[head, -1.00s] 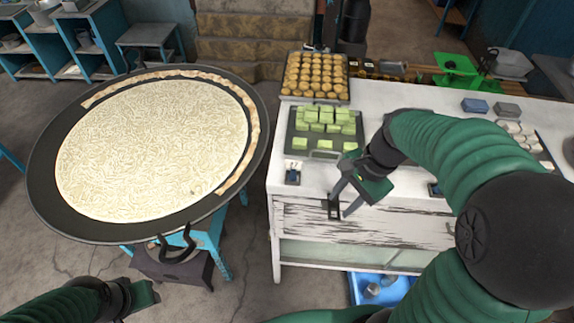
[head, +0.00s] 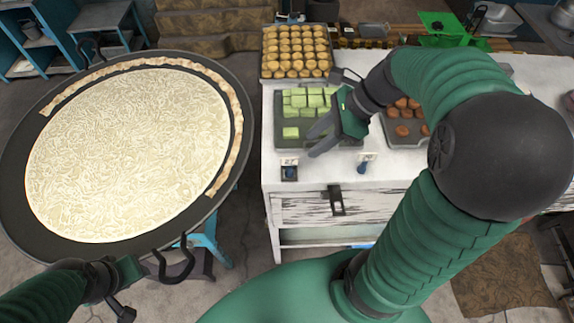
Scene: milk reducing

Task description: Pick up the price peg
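Two small price pegs stand near the counter's front edge. One price peg (head: 289,171) has a dark base and a white tag and stands in front of the green-sweets tray. The other peg (head: 364,164) is farther right, with a white tag and a dark blue body. My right gripper (head: 312,142) is open and empty, its fingers pointing left over the front part of the green-sweets tray, between and behind the two pegs. My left gripper (head: 121,312) is low at the left, near the big pan, away from the pegs; its finger opening is unclear.
A tray of green sweets (head: 279,104), a tray of round golden sweets (head: 266,62) and a tray of brown sweets (head: 412,142) sit on the white counter (head: 385,175). A wide pan of milk (head: 130,150) fills the left. A black drawer handle (head: 336,200) projects from the counter's front.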

